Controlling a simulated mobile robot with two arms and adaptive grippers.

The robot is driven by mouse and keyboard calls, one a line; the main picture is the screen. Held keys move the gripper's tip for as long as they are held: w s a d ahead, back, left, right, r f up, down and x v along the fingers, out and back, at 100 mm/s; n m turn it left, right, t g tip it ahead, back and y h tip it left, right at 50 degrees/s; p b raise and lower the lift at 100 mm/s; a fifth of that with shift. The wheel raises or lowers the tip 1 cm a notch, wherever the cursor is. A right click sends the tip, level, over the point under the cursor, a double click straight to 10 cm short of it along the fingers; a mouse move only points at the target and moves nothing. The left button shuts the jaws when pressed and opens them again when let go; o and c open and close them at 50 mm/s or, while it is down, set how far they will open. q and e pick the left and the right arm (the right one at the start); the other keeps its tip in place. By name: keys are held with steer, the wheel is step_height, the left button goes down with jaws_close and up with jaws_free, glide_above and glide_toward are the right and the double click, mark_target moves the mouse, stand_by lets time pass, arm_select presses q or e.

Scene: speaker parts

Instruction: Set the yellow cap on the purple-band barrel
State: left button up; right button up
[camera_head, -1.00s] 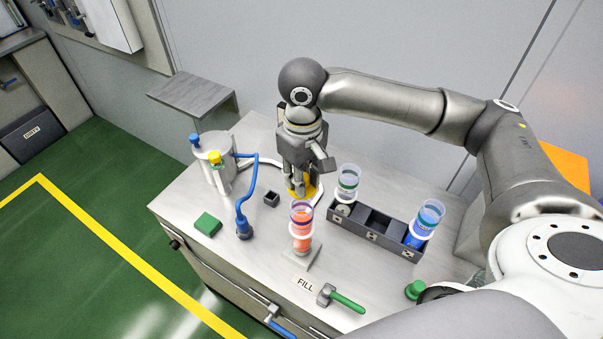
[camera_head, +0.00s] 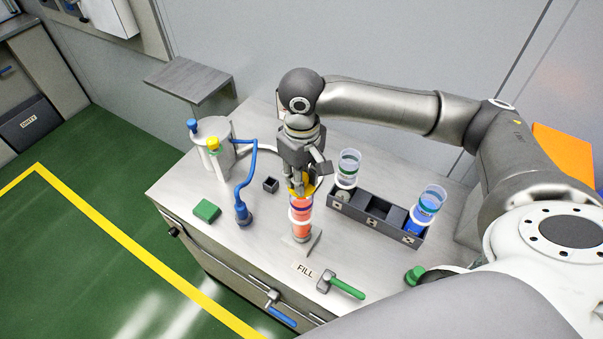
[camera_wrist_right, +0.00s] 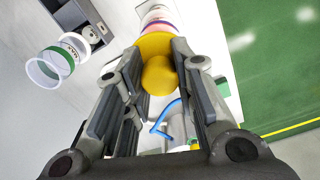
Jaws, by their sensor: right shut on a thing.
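The yellow cap (camera_head: 299,191) is held in my right gripper (camera_head: 301,178), whose fingers are shut on it. In the right wrist view the cap (camera_wrist_right: 157,62) shows its rounded knob between the fingers. The purple-band barrel (camera_head: 301,225), with orange-red contents, stands upright on a small grey stand by the FILL label. The cap is at the barrel's top in the head view and hides its rim. In the right wrist view the barrel (camera_wrist_right: 159,22) lies just beyond the cap. I cannot tell whether the cap is seated or only close above. My left gripper is not in view.
A dark tray (camera_head: 371,218) to the right holds a green-band barrel (camera_head: 348,168) and a blue-filled barrel (camera_head: 427,207). A green-handled hammer (camera_head: 342,285) lies in front. A pot (camera_head: 214,145) with a blue hose, a green block (camera_head: 207,211) and a small black box (camera_head: 270,184) are left.

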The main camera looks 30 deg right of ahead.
steer(key=shift+f, duration=0.85)
stand_by(0.4)
steer(key=o, duration=0.9)
steer(key=shift+r, duration=0.1)
step_height(320, 180, up, 12)
steer(key=shift+f, duration=0.1)
